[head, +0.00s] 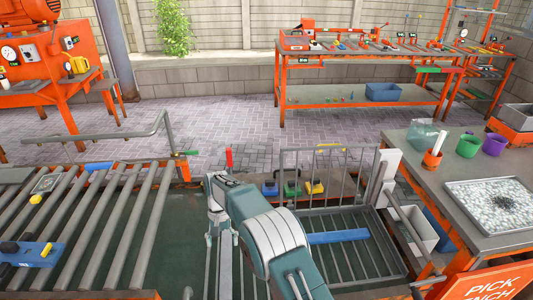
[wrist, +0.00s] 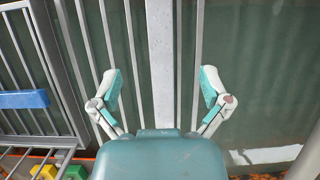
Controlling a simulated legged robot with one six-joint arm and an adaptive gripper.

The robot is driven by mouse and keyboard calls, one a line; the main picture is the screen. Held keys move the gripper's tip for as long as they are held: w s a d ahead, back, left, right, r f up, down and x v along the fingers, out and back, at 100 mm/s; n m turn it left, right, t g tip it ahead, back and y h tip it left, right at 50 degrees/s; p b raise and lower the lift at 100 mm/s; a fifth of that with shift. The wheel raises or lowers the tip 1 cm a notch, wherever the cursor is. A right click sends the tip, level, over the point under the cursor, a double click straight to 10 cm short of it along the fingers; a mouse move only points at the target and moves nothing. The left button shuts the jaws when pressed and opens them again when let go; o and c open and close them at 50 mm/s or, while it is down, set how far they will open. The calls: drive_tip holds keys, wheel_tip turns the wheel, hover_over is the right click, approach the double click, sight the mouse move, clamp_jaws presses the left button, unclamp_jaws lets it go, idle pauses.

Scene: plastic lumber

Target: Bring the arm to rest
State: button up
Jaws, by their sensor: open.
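My gripper (wrist: 160,88) is open in the wrist view, its two teal-padded fingers spread wide with nothing between them. Behind the fingers are grey metal bars and a dark green surface. In the head view my arm (head: 272,240) reaches up from the bottom edge and bends left at the middle.
A blue plank (head: 338,237) lies on a barred rack right of my arm. A barred gate (head: 325,168) stands behind it. A roller conveyor (head: 110,235) is at left, a workbench (head: 470,225) with a tray at right. Paving beyond is open.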

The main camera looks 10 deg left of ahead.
drive_tip(key=d+r+m+t+y, duration=0.1)
drive_tip(key=d+r+t, duration=0.1)
drive_tip(key=d+r, duration=0.95)
drive_tip(key=d+r+m+t+y, duration=0.1)
drive_tip(key=d+r+t, duration=0.1)
drive_tip(key=d+r, duration=0.95)
drive_tip(key=s+d+r+t, duration=0.3)
drive_tip(key=s+d, duration=0.6)
drive_tip(key=s, duration=0.2)
drive_tip(key=s+d+r+m+t, duration=0.1)
drive_tip(key=s+d+r+t, duration=0.2)
drive_tip(key=s+d, duration=0.5)
drive_tip(key=s, duration=0.3)
drive_tip(key=shift+s+d+h, duration=0.25)
drive_tip(key=shift+d+h, duration=0.05)
drive_tip(key=shift+d, duration=0.05)
